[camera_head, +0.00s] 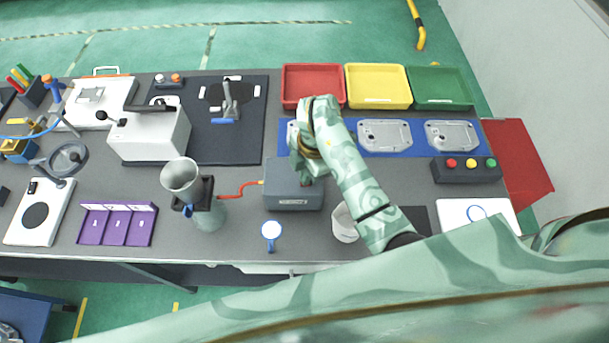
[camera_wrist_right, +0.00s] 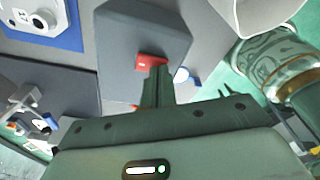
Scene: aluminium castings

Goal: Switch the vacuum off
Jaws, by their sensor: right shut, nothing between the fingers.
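The vacuum pump is a dark grey box (camera_head: 292,197) at the middle of the table in the head view, with a red hose (camera_head: 240,189) running left to a glass flask with a funnel (camera_head: 182,178). It fills the upper middle of the right wrist view (camera_wrist_right: 135,28). A red switch (camera_wrist_right: 148,62) sits on its face. My right gripper (camera_head: 306,180) is over the box's right end, its fingers hidden by the hand. In the wrist view its shut, empty fingers (camera_wrist_right: 157,68) overlap the switch; I cannot tell whether they touch it.
A white cup (camera_head: 343,224) stands right of the pump. Red (camera_head: 313,72), yellow (camera_head: 378,76) and green trays (camera_head: 439,78) line the back. A button box (camera_head: 466,169) sits right; purple bins (camera_head: 117,222) sit left.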

